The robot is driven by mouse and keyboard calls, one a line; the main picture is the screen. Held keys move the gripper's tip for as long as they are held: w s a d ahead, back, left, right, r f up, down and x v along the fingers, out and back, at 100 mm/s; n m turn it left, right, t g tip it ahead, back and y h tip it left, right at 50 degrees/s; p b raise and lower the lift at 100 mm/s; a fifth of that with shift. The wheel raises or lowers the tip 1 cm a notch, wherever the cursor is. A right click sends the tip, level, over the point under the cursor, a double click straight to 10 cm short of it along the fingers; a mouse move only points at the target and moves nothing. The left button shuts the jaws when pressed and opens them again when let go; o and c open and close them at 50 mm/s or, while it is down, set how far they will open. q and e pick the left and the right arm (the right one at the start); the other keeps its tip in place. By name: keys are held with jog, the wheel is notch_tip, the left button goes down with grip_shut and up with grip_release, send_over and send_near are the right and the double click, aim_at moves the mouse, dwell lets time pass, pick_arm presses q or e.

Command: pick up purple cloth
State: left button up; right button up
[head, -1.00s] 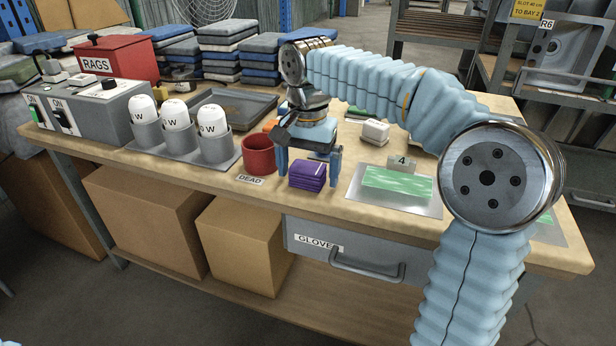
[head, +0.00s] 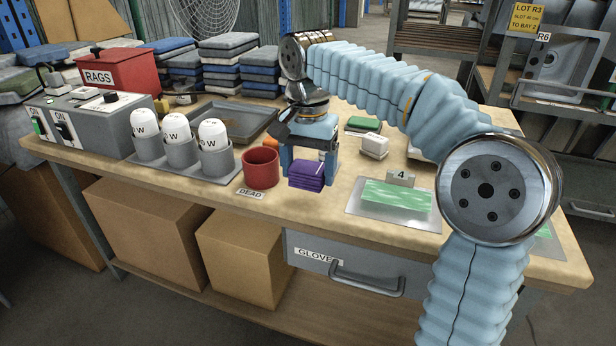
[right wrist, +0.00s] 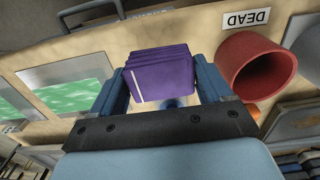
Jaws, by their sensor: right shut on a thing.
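The purple cloth (head: 307,176) is a folded stack near the front of the wooden bench, right of the red cup. My right gripper (head: 308,166) points down over it, with one blue finger at each side. In the right wrist view the cloth (right wrist: 162,76) fills the gap between the two fingers (right wrist: 161,90), which are shut on its sides. I cannot tell whether the cloth is clear of the bench top. My left gripper is not in view.
A red cup (head: 261,168) stands close left of the cloth, behind the DEAD label (head: 250,193). A grey plate with a green sheet (head: 396,195) lies to the right. White-capped holders (head: 212,150) stand farther left. A small white block (head: 374,147) is behind to the right.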

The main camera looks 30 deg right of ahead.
jog(key=s+a+r, duration=0.3)
jog(key=s+r, duration=0.6)
jog(key=s, duration=0.4)
jog(key=shift+s+r, duration=0.2)
jog(key=shift+s, duration=0.05)
